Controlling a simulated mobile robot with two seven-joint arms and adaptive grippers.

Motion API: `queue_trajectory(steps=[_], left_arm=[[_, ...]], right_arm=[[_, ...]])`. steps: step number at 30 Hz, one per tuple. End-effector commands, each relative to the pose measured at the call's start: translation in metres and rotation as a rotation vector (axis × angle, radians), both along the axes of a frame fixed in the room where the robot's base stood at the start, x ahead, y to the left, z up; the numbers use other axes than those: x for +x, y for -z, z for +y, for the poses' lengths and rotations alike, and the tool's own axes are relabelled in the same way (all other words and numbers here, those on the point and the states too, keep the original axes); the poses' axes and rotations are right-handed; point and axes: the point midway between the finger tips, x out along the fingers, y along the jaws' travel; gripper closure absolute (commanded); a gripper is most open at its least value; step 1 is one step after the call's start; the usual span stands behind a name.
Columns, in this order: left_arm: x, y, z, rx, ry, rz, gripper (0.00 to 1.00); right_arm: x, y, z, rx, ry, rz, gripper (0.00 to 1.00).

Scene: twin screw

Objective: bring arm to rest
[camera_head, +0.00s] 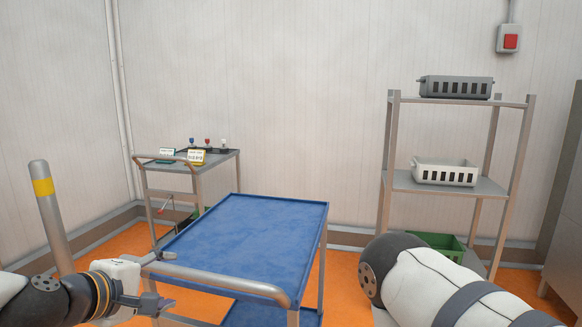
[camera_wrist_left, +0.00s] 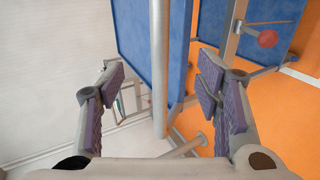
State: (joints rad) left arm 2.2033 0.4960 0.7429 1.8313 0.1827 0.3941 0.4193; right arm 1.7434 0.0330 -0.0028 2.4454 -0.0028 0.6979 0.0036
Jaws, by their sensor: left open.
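My left gripper (camera_head: 163,279) reaches in from the lower left of the head view, beside the left edge of the blue-topped cart (camera_head: 245,232). In the left wrist view the left gripper (camera_wrist_left: 165,95) has its two padded fingers wide apart with nothing held between them. The cart's grey push handle (camera_wrist_left: 159,70) shows beyond and between the fingers; I cannot tell whether anything touches. My right arm (camera_head: 430,285) fills the lower right of the head view, and its gripper is out of the picture.
The blue cart top is bare. A smaller grey cart (camera_head: 222,156) with small items and signs stands behind it. A shelf (camera_head: 400,184) holds a grey basket (camera_head: 456,87) and a white basket (camera_head: 444,172). A yellow-banded post (camera_head: 46,205) stands at the left.

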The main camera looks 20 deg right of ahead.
Motion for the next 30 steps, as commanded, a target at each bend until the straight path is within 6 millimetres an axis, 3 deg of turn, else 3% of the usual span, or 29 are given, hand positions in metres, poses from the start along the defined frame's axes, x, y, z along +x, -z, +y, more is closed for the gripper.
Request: queue_trajectory(steps=[7,18,20,23,24,27,29,30], left_arm=[[-0.010,-0.008,0.006,0.000,0.000,-0.001,0.42],[-0.012,-0.002,0.005,0.009,0.006,0.006,0.42],[-0.024,0.022,0.005,0.051,0.027,0.034,0.42],[-0.067,0.092,0.006,0.186,0.107,0.121,0.42],[-0.092,0.125,0.010,0.253,0.152,0.162,0.42],[-0.163,0.196,0.027,0.416,0.279,0.268,0.42],[-0.210,0.230,0.043,0.508,0.366,0.333,0.42],[-0.243,0.250,0.056,0.570,0.428,0.375,0.42]], right_arm=[[0.000,0.000,0.000,0.000,0.000,0.000,0.60],[0.002,-0.002,0.001,0.002,0.006,-0.005,0.60],[0.002,-0.002,0.000,0.002,0.005,-0.006,0.60],[0.002,-0.001,0.000,0.001,0.005,-0.004,0.60],[0.001,-0.001,0.000,0.001,0.005,-0.004,0.60],[0.001,-0.001,0.000,0.001,0.005,-0.004,0.60],[0.001,-0.001,0.000,0.001,0.005,-0.004,0.60],[0.001,-0.001,0.000,0.001,0.005,-0.004,0.60]])
